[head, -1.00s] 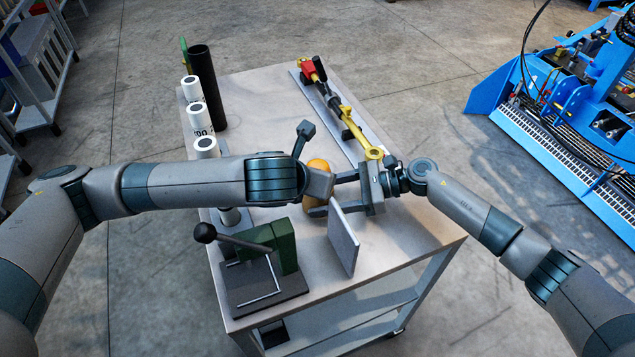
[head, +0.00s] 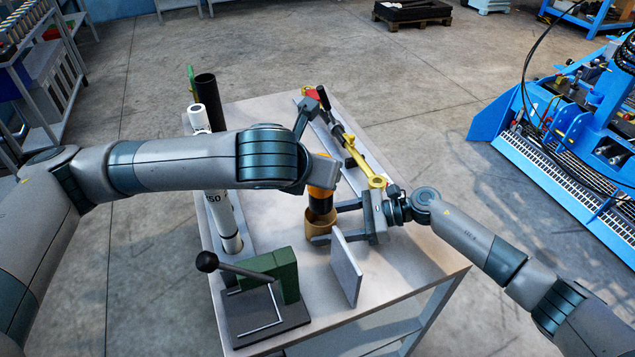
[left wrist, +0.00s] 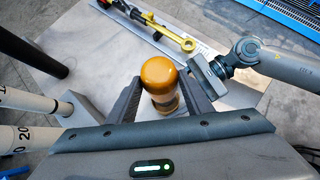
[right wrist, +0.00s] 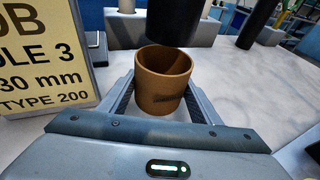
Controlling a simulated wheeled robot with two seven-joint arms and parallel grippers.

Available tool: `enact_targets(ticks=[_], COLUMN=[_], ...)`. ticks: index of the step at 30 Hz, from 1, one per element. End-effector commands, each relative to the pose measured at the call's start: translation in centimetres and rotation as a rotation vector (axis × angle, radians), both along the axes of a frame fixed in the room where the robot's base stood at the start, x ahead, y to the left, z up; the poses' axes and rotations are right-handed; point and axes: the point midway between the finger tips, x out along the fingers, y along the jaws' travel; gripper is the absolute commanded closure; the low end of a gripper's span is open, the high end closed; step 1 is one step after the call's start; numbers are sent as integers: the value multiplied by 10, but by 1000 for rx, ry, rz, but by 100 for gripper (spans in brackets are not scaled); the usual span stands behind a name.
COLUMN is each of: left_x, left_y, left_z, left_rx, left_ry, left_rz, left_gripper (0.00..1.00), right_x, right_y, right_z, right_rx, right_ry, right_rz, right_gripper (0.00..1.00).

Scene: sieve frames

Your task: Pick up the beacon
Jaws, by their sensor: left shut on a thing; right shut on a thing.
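The beacon has an amber dome and a dark cylindrical body (head: 320,204). The dome (left wrist: 159,76) sits between the fingers of my left gripper (left wrist: 162,92), which is shut on it. A brown cup (head: 319,226) is below it, with my right gripper (right wrist: 163,98) shut around its sides. In the right wrist view the cup (right wrist: 164,92) is open-topped and looks empty inside. The beacon's dark lower end (right wrist: 172,22) hangs over its far rim and seems clear of it. My left wrist hides part of the dome in the head view.
An upright panel (head: 346,266) stands in front of my right gripper; its lettered face (right wrist: 45,55) shows in the right wrist view. A green lever press (head: 268,290) is at the table's front left. White tubes (head: 222,215) and a black tube (head: 208,98) stand left. A yellow-red tool (head: 362,158) lies behind.

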Motion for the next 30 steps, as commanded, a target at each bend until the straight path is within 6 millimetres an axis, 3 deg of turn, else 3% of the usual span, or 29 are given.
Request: enact_targets(ticks=[15,16,18,30], left_x=[0,0,0,0], left_y=[0,0,0,0], left_z=[4,4,4,4], left_rx=[-1,-1,-1,0], left_ry=[-1,-1,-1,-1], left_rz=[-1,-1,-1,0], left_gripper=[85,85,85,85], right_x=[0,0,0,0], right_y=[0,0,0,-3], right_z=[0,0,0,1], right_rx=[-1,-1,-1,0], right_ry=[0,1,0,0], right_rz=[0,0,0,0], right_gripper=[96,38,21,21])
